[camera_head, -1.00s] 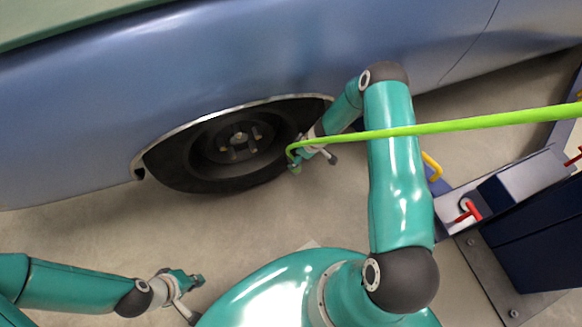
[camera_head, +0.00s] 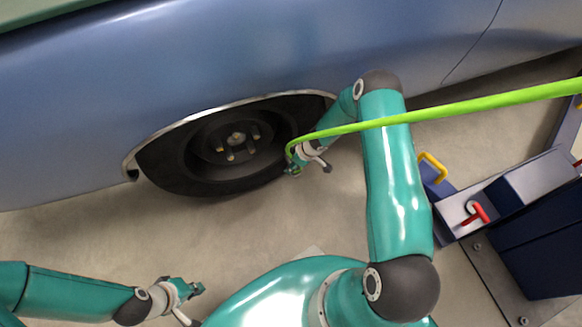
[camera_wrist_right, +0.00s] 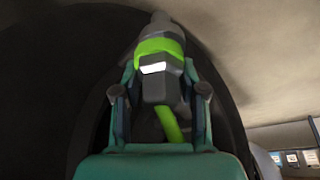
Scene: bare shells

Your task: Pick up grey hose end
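The grey hose end (camera_wrist_right: 160,88) with a bright green collar shows in the right wrist view. It sits between the two fingers of my right gripper (camera_wrist_right: 160,75), whose tips close in on both sides of the collar. The green hose (camera_head: 450,109) runs through the air from the upper right in the head view and bends down at my right gripper (camera_head: 292,168), beside the tyre's right edge. The hose end itself is too small to make out there. My left gripper (camera_head: 194,289) is empty over the floor at lower left; its finger gap is unclear.
A blue car body (camera_head: 250,50) spans the top, with a black tyre (camera_head: 180,175) and bare hub in its arch. A dark blue machine (camera_head: 535,235) with a red handle (camera_head: 477,212) and a yellow handle (camera_head: 433,165) stands at right. The floor (camera_head: 90,235) between is clear.

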